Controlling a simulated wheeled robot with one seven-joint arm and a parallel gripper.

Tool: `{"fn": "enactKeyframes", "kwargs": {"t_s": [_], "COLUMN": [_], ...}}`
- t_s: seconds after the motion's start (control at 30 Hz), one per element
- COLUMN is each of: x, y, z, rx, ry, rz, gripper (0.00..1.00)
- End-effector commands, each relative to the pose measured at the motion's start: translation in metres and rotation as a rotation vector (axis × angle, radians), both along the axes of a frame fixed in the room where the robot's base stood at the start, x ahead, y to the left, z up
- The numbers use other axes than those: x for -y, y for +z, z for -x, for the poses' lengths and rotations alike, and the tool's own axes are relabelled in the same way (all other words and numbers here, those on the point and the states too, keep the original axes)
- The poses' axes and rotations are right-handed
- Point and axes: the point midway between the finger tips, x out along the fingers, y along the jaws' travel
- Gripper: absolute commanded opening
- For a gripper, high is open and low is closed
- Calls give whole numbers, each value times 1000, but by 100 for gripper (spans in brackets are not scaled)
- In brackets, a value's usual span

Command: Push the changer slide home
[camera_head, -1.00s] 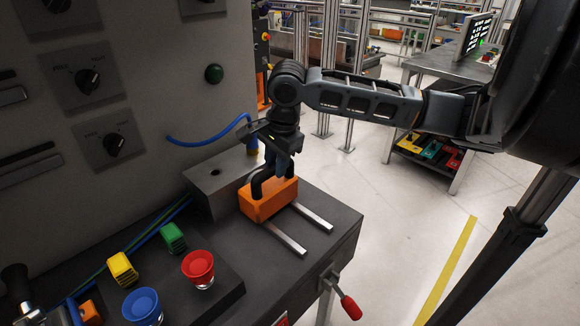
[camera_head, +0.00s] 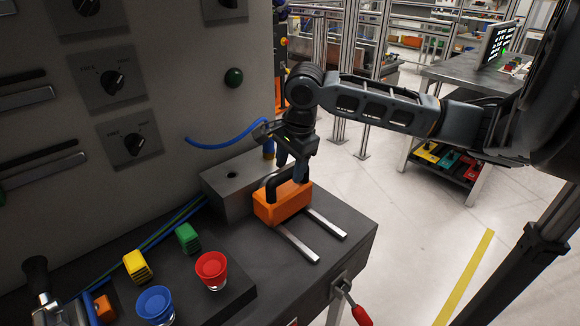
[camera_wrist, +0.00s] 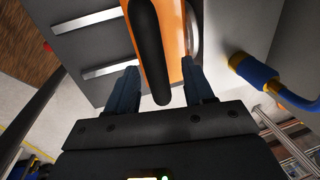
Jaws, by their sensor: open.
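The changer slide is an orange block (camera_head: 283,208) with a black arched handle (camera_head: 274,188) on top. It sits on two pale metal rails (camera_head: 298,243), at their end near a grey stop block (camera_head: 225,188) with a hole in its top. In the wrist view the orange block (camera_wrist: 174,40) lies close beside the grey block, with a round metal piece between them. I cannot tell if they touch. My gripper (camera_head: 293,170) is open over the slide. In the wrist view its fingers (camera_wrist: 160,88) stand apart on either side of the handle (camera_wrist: 150,50).
A blue cable (camera_head: 222,140) runs to a plug behind the grey block. Red (camera_head: 211,271) and blue (camera_head: 155,305) cups and small yellow and green blocks stand at front left. A red-tipped lever (camera_head: 361,315) juts from the bench's front. The knobbed panel (camera_head: 170,60) rises at left.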

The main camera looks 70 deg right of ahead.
Motion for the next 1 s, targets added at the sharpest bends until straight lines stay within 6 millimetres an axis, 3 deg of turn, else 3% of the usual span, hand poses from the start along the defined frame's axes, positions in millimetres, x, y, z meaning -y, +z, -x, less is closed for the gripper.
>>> {"fn": "enactKeyframes", "kwargs": {"t_s": [0.43, 1.0], "x": [-6, -7], "y": [63, 70], "z": [10, 12], "rx": [1, 0], "ry": [-1, 0], "rz": [2, 1], "gripper": [52, 52]}}
